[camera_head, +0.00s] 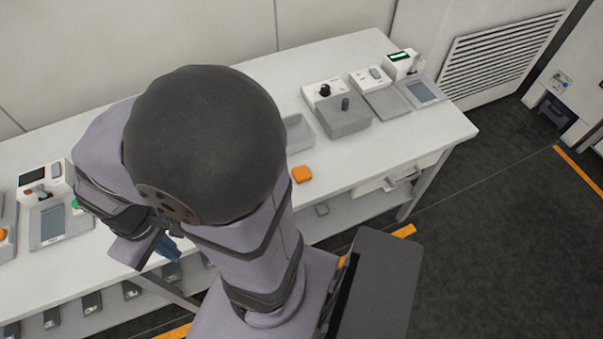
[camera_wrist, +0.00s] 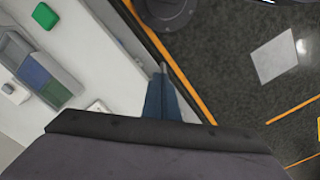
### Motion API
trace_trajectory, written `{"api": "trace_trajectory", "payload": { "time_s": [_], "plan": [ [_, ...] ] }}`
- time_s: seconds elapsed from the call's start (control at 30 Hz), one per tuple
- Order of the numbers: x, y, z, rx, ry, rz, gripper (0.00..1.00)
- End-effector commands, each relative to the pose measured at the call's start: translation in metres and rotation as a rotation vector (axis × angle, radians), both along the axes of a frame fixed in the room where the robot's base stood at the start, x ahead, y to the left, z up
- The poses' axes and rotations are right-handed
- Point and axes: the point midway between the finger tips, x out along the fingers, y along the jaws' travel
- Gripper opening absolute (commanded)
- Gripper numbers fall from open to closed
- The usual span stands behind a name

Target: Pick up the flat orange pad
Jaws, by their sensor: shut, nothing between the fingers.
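The flat orange pad (camera_head: 302,174) lies on the white table (camera_head: 400,150), near its front edge, to the right of my arm in the head view. It does not show in the wrist view. My gripper (camera_head: 172,250) is at the left of my arm in the head view, by the table's front edge, apart from the pad and partly hidden by my wrist. In the wrist view my gripper (camera_wrist: 163,72) has its blue fingers shut together with nothing between them.
Behind the pad is a grey tray (camera_head: 299,133), partly hidden by my arm. A grey box with a dark knob (camera_head: 343,118) stands further right. A green block (camera_wrist: 45,16) shows in the wrist view. Bare tabletop lies right of the pad.

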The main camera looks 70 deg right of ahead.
Motion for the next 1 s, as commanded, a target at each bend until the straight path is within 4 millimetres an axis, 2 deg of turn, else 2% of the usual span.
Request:
{"api": "trace_trajectory", "payload": {
  "time_s": [0.03, 0.27, 0.67, 0.87, 1.0],
  "plan": [
    [0.0, 0.0, 0.0, 0.0, 0.0, 0.0, 0.05],
    [0.0, 0.0, 0.0, 0.0, 0.0, 0.0, 0.59],
    [0.0, -0.005, -0.003, 0.0, 0.0, -0.022, 0.59],
    [-0.005, -0.035, -0.019, 0.001, 0.01, -0.163, 0.59],
    [-0.019, -0.071, -0.041, 0.007, 0.042, -0.337, 0.59]
  ]
}}
